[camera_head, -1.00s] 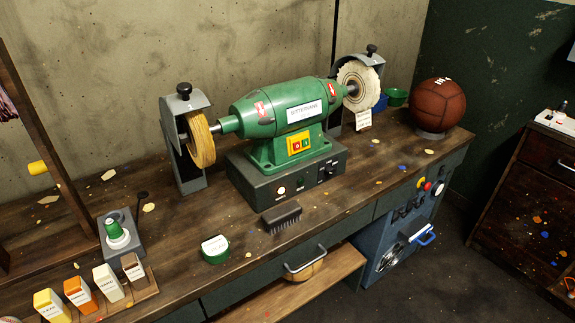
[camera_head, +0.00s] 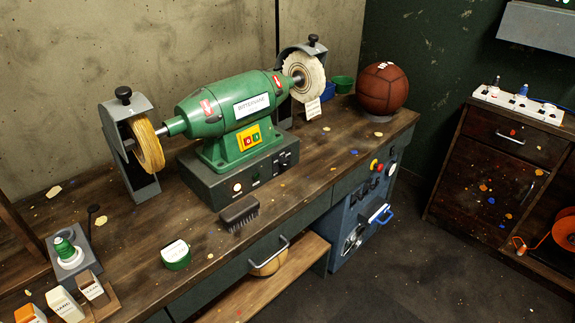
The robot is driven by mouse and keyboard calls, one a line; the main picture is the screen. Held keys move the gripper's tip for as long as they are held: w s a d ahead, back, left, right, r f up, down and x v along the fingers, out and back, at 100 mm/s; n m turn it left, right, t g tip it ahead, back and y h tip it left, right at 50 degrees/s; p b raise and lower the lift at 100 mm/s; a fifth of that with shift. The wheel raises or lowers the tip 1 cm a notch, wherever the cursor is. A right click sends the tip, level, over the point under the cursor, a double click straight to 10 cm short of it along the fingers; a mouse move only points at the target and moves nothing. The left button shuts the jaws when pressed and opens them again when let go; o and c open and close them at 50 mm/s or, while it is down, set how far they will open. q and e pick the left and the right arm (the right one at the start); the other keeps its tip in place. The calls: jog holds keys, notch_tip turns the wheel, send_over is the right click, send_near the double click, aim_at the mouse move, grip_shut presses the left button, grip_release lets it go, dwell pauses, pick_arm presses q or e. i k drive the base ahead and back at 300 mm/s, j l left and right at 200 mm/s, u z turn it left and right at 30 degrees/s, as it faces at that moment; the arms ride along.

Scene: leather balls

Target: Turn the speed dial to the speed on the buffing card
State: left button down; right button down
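A green bench buffer (camera_head: 235,110) with a yellow wheel at left and a white cloth wheel at right stands on the wooden bench. Its dark base has a front panel with a lit white button (camera_head: 237,187) and a dark dial (camera_head: 284,158) at the right end. The dial's markings are too small to read. A small white card (camera_head: 313,108) with tiny, unreadable print stands under the white wheel; I cannot tell whether it is the buffing card. Neither of my grippers shows in the view.
A black brush (camera_head: 240,213) and a green round tin (camera_head: 176,255) lie in front of the buffer. A brown leather ball (camera_head: 382,88) rests at the bench's right end. A blue-grey machine (camera_head: 360,215) sits below the bench. Open floor lies between bench and dark cabinet (camera_head: 500,165).

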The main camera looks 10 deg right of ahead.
aim_at(284, 163)
jog(key=i+l+u, duration=0.25)
jog(key=l, duration=1.1)
jog(key=i+l+u, duration=0.3)
jog(key=l, duration=1.1)
jog(key=l+u, duration=0.25)
jog(key=l, duration=1.15)
